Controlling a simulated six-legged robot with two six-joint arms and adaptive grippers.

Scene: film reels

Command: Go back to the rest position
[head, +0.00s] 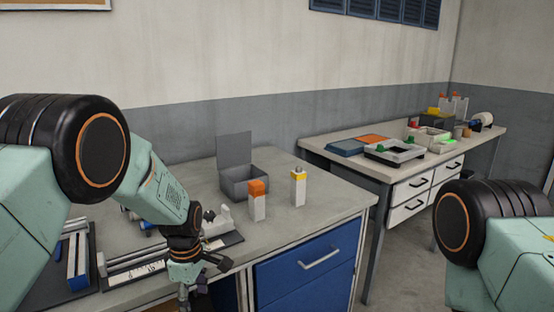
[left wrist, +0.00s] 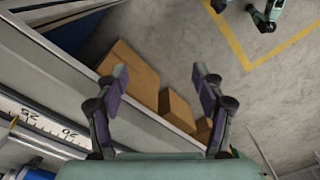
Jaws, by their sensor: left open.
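My left gripper (head: 190,290) hangs at the front edge of the near workbench (head: 325,210) in the head view, pointing down. In the left wrist view the left gripper (left wrist: 160,82) has its two fingers spread wide with nothing between them. Beyond the fingers are cardboard boxes (left wrist: 135,72) on the floor, below the bench edge. My right arm shows at the right of the head view, but its gripper is out of frame.
On the near bench are an open grey box (head: 245,185), an orange-capped bottle (head: 257,203), a yellow-capped bottle (head: 298,188) and a device with a ruler scale (head: 130,274). A second bench (head: 345,152) with trays stands back right. Grey floor (head: 405,275) lies between.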

